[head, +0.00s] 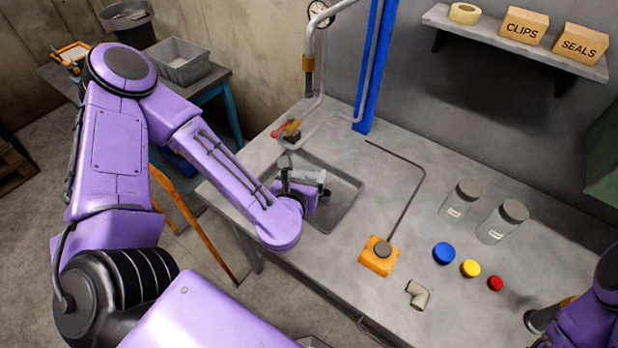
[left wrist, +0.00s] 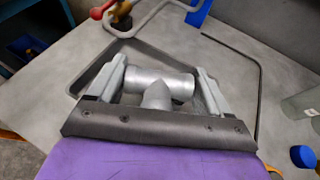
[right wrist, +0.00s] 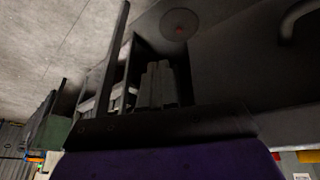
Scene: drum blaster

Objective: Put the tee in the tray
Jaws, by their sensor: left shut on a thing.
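The tee (left wrist: 158,88) is a grey metal pipe fitting with one branch. My left gripper (head: 307,184) is shut on it, with one finger at each end of its straight run in the left wrist view. In the head view the tee is partly hidden by the gripper. A shallow grey tray (head: 345,205) is set in the bench top, and the gripper and tee are over it. I cannot tell whether the tee touches its floor. My right gripper (right wrist: 160,85) shows dark in the right wrist view, its fingers close together with nothing seen between them.
A red-handled valve (head: 287,130) and pipes stand behind the tray. A grey bin (head: 180,62) stands on the side table.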

